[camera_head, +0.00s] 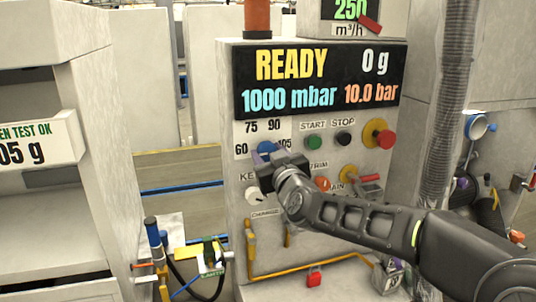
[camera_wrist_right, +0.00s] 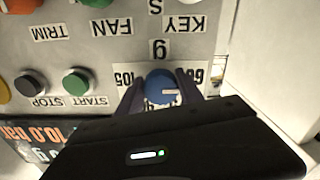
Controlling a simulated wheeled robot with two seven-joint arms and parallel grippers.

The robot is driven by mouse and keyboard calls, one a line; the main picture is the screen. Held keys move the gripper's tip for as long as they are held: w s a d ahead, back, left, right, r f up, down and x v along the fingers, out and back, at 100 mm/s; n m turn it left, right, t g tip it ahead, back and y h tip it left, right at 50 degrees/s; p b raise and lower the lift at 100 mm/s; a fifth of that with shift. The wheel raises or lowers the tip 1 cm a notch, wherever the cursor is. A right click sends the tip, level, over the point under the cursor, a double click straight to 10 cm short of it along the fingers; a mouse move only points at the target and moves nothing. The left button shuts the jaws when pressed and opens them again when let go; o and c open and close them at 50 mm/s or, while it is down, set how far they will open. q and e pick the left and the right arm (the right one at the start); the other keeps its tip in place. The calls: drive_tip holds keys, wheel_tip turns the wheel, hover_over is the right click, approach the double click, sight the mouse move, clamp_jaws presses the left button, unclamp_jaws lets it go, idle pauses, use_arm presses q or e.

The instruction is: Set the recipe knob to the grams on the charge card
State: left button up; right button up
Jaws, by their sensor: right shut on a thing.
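The blue recipe knob (camera_head: 267,148) is on the panel below the READY display, with 60, 75 and 90 labels around it. In the right wrist view, turned upside down, the knob (camera_wrist_right: 160,86) sits between the 60 and 105 labels, and its white mark points toward the 60 side. My right gripper (camera_head: 272,158) is shut on the knob, with one finger on each side in the wrist view (camera_wrist_right: 161,95). A white card (camera_head: 28,150) at the left reads "EN TEST OK" and "05 g"; its left part is cut off by the frame. My left gripper is not visible.
The display (camera_head: 320,80) reads READY, 0 g, 1000 mbar, 10.0 bar. Green START (camera_head: 313,142) and black STOP (camera_head: 343,138) buttons and a red emergency button (camera_head: 384,138) are right of the knob. A white key knob (camera_head: 257,194) is below it.

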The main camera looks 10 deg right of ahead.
drive_tip(key=shift+c, duration=1)
